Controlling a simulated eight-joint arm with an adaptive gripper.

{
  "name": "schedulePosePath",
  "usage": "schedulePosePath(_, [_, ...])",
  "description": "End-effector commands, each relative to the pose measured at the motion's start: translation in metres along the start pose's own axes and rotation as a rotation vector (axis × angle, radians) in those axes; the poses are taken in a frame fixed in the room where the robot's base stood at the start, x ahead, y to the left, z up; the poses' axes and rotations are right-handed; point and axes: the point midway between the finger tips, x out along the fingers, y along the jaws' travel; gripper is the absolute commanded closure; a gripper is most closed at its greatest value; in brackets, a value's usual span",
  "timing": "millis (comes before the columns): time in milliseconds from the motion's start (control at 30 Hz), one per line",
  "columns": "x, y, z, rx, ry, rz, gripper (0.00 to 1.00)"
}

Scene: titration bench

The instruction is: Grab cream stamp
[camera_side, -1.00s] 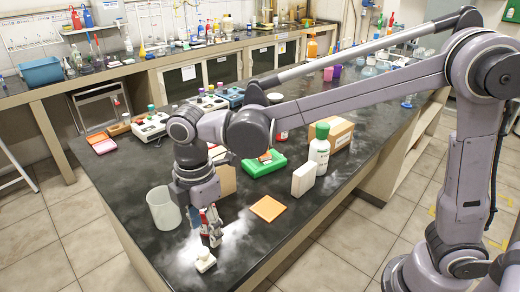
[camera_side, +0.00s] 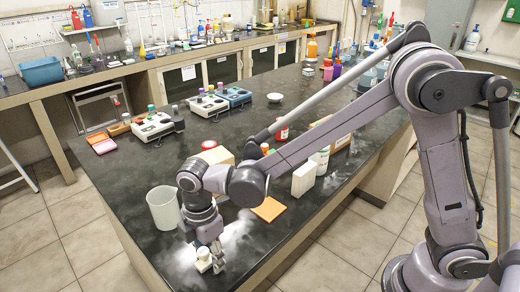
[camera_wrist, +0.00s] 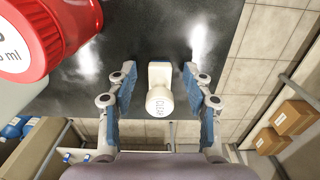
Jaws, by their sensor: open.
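The cream stamp (camera_wrist: 159,98) stands on the dark bench top near its front edge, with a round knob on a narrower block and faint lettering on the knob. It also shows in the side view (camera_side: 203,262), close beside my gripper (camera_side: 211,256). In the wrist view the two fingers of my gripper (camera_wrist: 160,88) are spread wide, one on each side of the stamp in the picture. Gaps show between the stamp and both fingers. I cannot tell how far the fingertips are above the bench.
A white beaker (camera_side: 163,210) stands just behind my gripper. An orange square pad (camera_side: 268,209) and a white box (camera_side: 303,180) lie to the right. A large red-and-white labelled object (camera_wrist: 42,35) fills the wrist view's upper left. The bench edge is close by.

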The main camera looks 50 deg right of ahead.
Motion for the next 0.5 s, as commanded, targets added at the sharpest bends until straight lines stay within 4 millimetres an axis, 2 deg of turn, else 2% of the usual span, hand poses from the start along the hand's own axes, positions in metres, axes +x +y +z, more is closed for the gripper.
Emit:
schedulePosePath(200, [0.0012, 0.0, -0.0001, 0.0, 0.0, 0.0, 0.49])
schedulePosePath(233, [0.0012, 0.0, -0.0001, 0.0, 0.0, 0.0, 0.52])
schedulePosePath(400, [0.001, 0.0, 0.0, 0.0, 0.0, 0.0, 1.0])
schedulePosePath(500, [0.001, 0.0, 0.0, 0.0, 0.0, 0.0, 1.0])
